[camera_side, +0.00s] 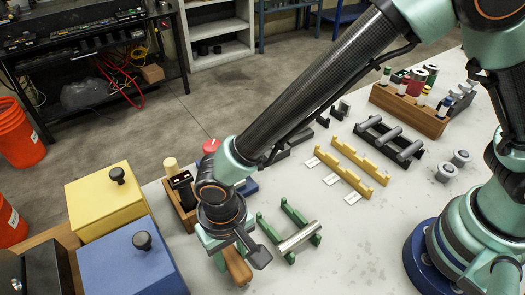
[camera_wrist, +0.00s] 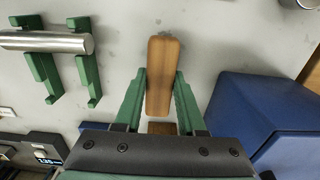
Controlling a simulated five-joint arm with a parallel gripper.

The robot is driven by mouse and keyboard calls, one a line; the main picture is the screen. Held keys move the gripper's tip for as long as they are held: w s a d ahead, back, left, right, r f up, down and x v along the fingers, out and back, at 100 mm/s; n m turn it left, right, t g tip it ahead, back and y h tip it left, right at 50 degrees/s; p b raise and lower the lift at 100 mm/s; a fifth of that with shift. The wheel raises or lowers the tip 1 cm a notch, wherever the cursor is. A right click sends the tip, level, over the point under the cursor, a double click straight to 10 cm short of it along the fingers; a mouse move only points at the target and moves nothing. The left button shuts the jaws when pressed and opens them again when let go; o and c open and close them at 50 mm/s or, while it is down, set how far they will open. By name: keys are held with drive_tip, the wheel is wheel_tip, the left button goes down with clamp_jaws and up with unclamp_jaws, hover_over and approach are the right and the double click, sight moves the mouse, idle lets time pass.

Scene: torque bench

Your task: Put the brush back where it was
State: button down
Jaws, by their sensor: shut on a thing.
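The brush (camera_side: 237,266) shows as a wooden piece at my gripper (camera_side: 228,250), low in the side view and close above the bench or on it; I cannot tell which. In the wrist view the brush (camera_wrist: 162,62) lies lengthwise between the two green fingers of my gripper (camera_wrist: 160,82), which are shut on it. A second bit of wood shows nearer the palm. The bristles are not visible. My arm hides part of the bench behind the gripper in the side view.
A green cradle (camera_side: 270,230) with a metal cylinder (camera_side: 299,238) stands right of my gripper. A blue box (camera_side: 130,262) and a yellow box (camera_side: 105,200) stand left. A wooden holder (camera_side: 181,205) is close behind. Yellow rails (camera_side: 360,160) stand farther right. The bench front is clear.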

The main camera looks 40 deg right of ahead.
sight(231, 255)
drive_tip(key=shift+f, duration=0.5)
drive_tip(key=c, duration=0.5)
unclamp_jaws()
drive_tip(key=shift+f, duration=0.15)
wheel_tip(231, 255, up, 12)
drive_tip(key=w+d+r+t+y, duration=0.1)
drive_tip(key=w+d+r, duration=0.55)
drive_tip(key=d, duration=0.35)
drive_tip(key=s+d+r+t, duration=0.1)
drive_tip(key=d+r+t, duration=0.1)
drive_tip(key=d, duration=1)
drive_tip(key=s+d+r+t+h, duration=0.1)
drive_tip(key=s+d+r+t, duration=0.1)
drive_tip(key=d, duration=1)
drive_tip(key=shift+r+t, duration=0.3)
drive_tip(key=shift+r, duration=0.55)
